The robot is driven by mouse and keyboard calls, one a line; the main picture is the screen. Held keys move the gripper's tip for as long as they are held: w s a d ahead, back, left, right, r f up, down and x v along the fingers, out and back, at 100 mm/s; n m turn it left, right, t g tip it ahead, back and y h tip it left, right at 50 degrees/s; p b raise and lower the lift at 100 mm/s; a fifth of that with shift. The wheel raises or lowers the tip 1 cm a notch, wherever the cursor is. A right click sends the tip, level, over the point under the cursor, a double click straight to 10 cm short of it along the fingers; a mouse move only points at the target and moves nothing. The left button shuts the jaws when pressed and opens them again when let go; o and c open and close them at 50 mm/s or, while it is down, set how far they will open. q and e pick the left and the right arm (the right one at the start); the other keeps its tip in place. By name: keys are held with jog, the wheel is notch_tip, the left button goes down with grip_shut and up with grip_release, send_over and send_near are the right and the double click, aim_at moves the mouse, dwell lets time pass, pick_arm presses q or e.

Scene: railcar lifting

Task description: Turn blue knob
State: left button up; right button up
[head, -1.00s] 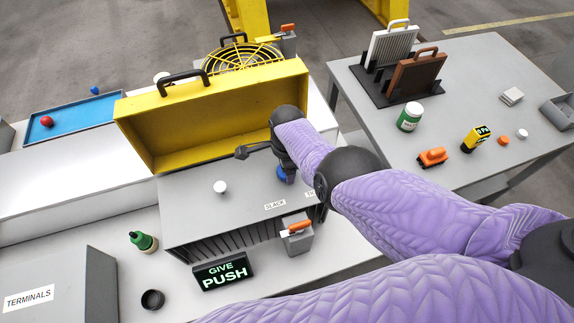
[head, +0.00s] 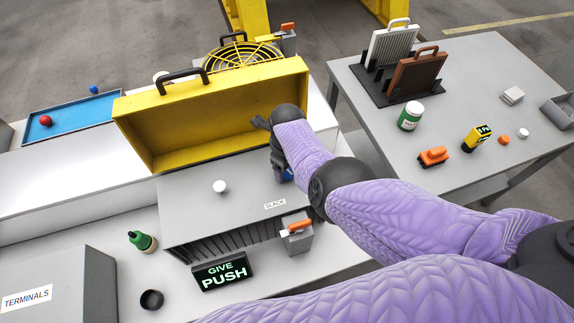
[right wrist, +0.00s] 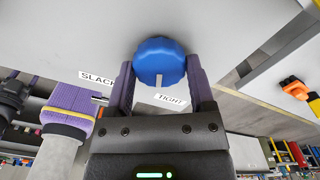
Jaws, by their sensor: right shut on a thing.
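The blue knob (head: 285,175) sits on top of the grey box (head: 195,215) and is mostly hidden by my right arm in the head view. In the right wrist view the blue knob (right wrist: 158,60) is between the two fingers of my right gripper (right wrist: 160,78), which is shut on it. The knob's white mark points down in that view, between the SLACK label (right wrist: 97,78) and the TIGHT label (right wrist: 170,102), nearer TIGHT. In the head view my right gripper (head: 281,170) reaches down onto the knob. My left gripper is not in view.
A yellow lid (head: 215,115) stands open behind the box. A white knob (head: 220,187) is on the box top, and an orange-handled switch (head: 298,228) is at its front right. A GIVE PUSH sign (head: 223,272) stands in front. A side table (head: 470,85) is at the right.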

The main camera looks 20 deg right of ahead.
jog(key=shift+m, duration=2.1)
jog(key=o, duration=1.2)
notch_tip(320, 180, up, 10)
jog(key=p, duration=0.4)
jog(key=shift+p, duration=0.3)
